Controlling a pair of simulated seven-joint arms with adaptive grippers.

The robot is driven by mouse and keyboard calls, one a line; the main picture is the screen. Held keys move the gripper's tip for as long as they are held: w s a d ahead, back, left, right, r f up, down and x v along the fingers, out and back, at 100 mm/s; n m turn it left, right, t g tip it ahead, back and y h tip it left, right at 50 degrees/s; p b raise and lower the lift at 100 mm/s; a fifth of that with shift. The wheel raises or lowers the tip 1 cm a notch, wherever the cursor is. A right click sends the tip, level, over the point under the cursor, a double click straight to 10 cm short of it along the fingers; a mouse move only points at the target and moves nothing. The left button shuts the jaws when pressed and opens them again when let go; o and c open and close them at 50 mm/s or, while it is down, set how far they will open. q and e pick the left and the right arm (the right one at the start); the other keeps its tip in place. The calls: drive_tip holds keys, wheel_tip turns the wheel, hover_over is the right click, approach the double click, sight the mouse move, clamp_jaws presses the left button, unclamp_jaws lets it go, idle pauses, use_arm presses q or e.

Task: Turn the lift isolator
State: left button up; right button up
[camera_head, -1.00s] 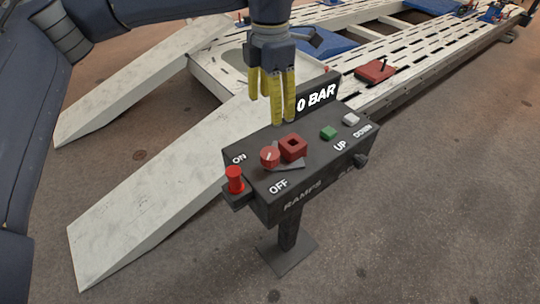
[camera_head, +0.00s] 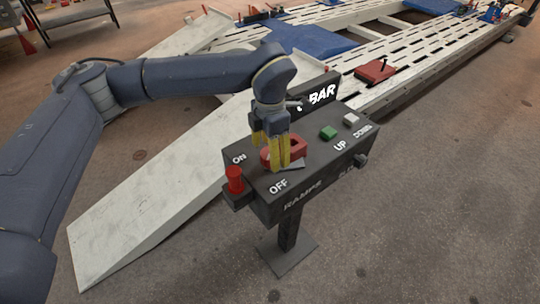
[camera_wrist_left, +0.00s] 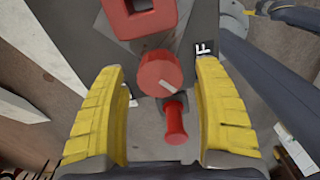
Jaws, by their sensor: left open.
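The lift isolator is a red round knob with a white mark (camera_wrist_left: 158,74), on the dark control box (camera_head: 262,205) between the ON and OFF labels. In the head view the fingers partly cover the knob (camera_head: 265,155). My left gripper (camera_head: 277,165) points down over it. In the left wrist view its yellow fingers (camera_wrist_left: 160,78) are open, one on each side of the knob, with gaps showing. The white mark points to the lower right there. Whether the fingertips reach down around the knob cannot be told.
A red square block with a hole (camera_head: 298,145) stands close beside the knob. A red plunger (camera_head: 235,180) sticks up at the box's left end. Green (camera_head: 328,133) and white (camera_head: 351,120) buttons are on the right. A pale ramp (camera_head: 150,200) lies behind.

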use_arm(q)
drive_tip(key=shift+f, duration=0.95)
drive_tip(key=shift+c, duration=0.2)
clamp_jaws()
